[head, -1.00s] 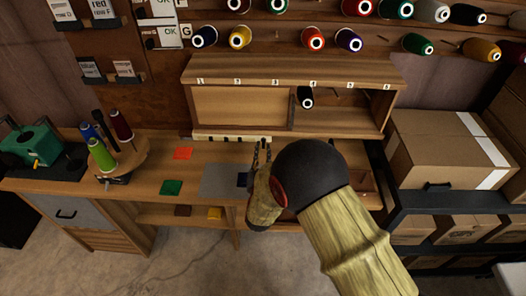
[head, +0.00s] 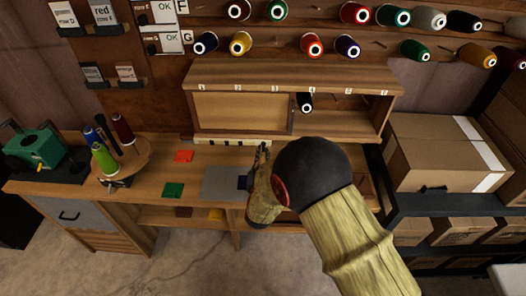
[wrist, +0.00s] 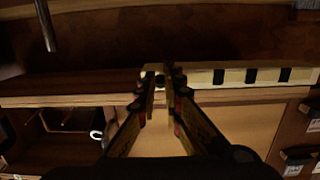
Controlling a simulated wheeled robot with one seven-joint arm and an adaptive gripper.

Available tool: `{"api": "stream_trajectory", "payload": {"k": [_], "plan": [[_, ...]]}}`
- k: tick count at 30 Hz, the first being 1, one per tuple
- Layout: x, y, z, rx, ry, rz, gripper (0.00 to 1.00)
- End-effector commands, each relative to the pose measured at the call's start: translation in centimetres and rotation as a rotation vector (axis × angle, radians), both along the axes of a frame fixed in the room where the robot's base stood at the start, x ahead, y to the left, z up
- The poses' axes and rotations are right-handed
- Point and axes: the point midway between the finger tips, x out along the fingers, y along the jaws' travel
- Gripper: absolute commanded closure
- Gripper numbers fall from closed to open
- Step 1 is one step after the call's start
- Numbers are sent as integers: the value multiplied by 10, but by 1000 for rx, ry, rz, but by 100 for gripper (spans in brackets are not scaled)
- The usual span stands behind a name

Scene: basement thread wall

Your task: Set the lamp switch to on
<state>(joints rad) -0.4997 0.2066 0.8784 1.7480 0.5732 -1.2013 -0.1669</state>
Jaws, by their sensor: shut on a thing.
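A cream strip (head: 232,141) with several black marks runs along the back of the bench, below the cubby cabinet. It shows close up in the wrist view (wrist: 240,76), where the black marks are dark rectangles. My gripper (head: 263,148) is at the strip's right end in the head view. In the wrist view, the fingertips (wrist: 161,78) are closed together on a small dark piece there, which they mostly hide. I cannot tell whether this piece is the lamp switch or which way it is set. No lamp is clearly recognizable.
The cubby cabinet (head: 290,76) overhangs the strip and holds a dark spool (head: 304,102). A grey mat (head: 217,183) and colored squares lie on the bench. A round spool stand (head: 130,163) is left; cardboard boxes (head: 442,155) are right. Thread spools fill the wall above.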

Motion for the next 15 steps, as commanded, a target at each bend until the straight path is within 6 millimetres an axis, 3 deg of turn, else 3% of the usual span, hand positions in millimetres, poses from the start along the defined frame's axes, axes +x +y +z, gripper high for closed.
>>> {"api": "stream_trajectory", "payload": {"k": [3,15], "plan": [[-1,0,12,3,73,-1,100],[0,0,24,12,342,-1,100]]}}
